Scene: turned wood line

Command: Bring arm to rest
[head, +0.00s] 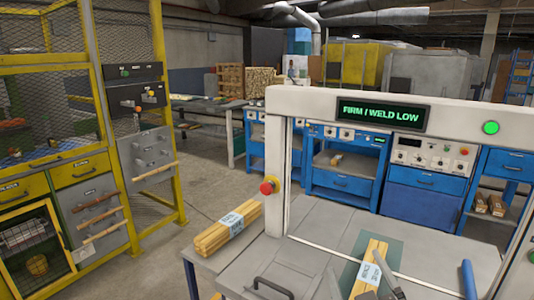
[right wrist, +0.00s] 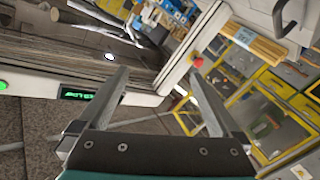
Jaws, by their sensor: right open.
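My right gripper (head: 360,275) is low in the head view, in front of a banded wood bundle on the strapping machine's bed. In the right wrist view its two grey fingers (right wrist: 160,92) stand wide apart with nothing between them. My left gripper is in neither view.
The machine's white arch (head: 278,150) carries a lit display (head: 380,113) and a red button (head: 268,187). A banded bundle (head: 375,248) lies on the bed, another (head: 212,238) to the left. A yellow cage (head: 50,120) stands left. Blue benches (head: 340,180) are behind; floor between is clear.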

